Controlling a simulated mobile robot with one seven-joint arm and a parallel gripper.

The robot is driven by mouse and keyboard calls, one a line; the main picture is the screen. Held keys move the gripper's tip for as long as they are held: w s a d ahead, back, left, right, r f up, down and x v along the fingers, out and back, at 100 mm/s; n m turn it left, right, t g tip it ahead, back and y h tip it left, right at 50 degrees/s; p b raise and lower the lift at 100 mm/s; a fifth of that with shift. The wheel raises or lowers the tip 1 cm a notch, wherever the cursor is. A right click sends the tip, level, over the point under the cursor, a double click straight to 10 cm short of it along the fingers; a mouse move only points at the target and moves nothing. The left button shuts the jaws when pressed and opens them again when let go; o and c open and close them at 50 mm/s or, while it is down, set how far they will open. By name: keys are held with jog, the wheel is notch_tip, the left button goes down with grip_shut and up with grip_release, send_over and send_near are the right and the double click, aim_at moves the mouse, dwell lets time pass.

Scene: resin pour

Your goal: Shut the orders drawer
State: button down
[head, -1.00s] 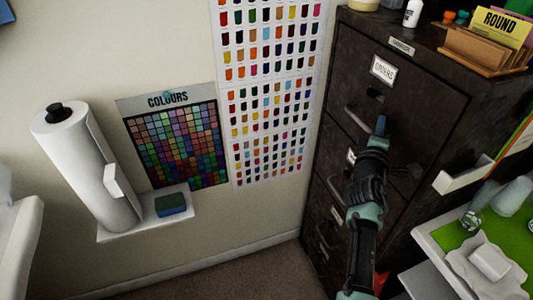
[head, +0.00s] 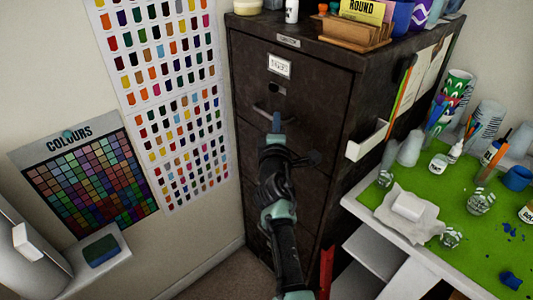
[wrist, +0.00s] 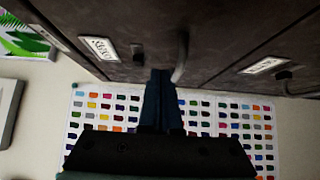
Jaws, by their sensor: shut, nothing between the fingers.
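The orders drawer (head: 315,100) is the top drawer of a dark brown filing cabinet, with a white label (head: 279,66) and a bar handle (head: 262,114). Its front looks about flush with the cabinet in the head view. My gripper (head: 277,120) is shut and empty, with its blue fingertips at the drawer front by the handle. In the wrist view the shut fingers (wrist: 160,78) point at the dark front beside the handle (wrist: 181,60). Whether the tips touch the front I cannot tell.
A green-topped table (head: 420,185) with cups and jars stands right of the cabinet. A white holder (head: 366,142) sticks out from the cabinet's side. A wooden rack (head: 340,38) and bottles stand on top. Colour charts (head: 165,95) hang on the left wall.

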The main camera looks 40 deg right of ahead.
jog(key=p+v, duration=0.1)
jog(key=v, duration=0.8)
jog(key=shift+f, duration=0.2)
